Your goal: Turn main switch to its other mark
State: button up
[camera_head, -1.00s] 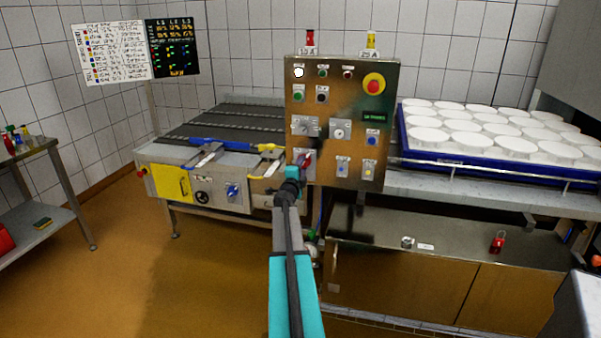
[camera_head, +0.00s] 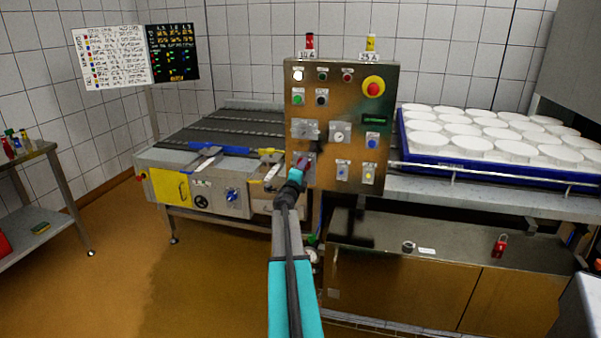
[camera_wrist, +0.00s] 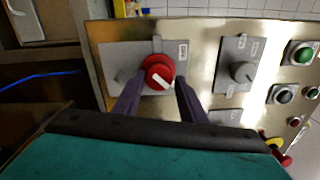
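The main switch, a red round knob with a white bar (camera_wrist: 158,72), sits on a grey plate (camera_wrist: 117,60) in the wrist view. Its white bar lies at a slant. In the head view, my gripper (camera_head: 301,167) is at the lower left of the control panel (camera_head: 343,100) and hides most of the knob.
Beside it on the panel is a grey rotary switch (camera_wrist: 242,72); a green button (camera_wrist: 302,54) and other buttons are farther right. In the head view, a red emergency button (camera_head: 373,88) is at upper right. A conveyor (camera_head: 215,135) stands left, a blue tray (camera_head: 450,158) with white moulds right.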

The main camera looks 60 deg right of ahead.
jog(key=shift+o, duration=1.1)
jog(key=shift+w, duration=0.1)
jog(key=shift+a, duration=0.25)
jog(key=v, duration=1.3)
jog(key=shift+a+b, duration=0.2)
jog(key=shift+b, duration=0.15)
jog(key=shift+s, duration=0.2)
jog(key=shift+w, duration=0.1)
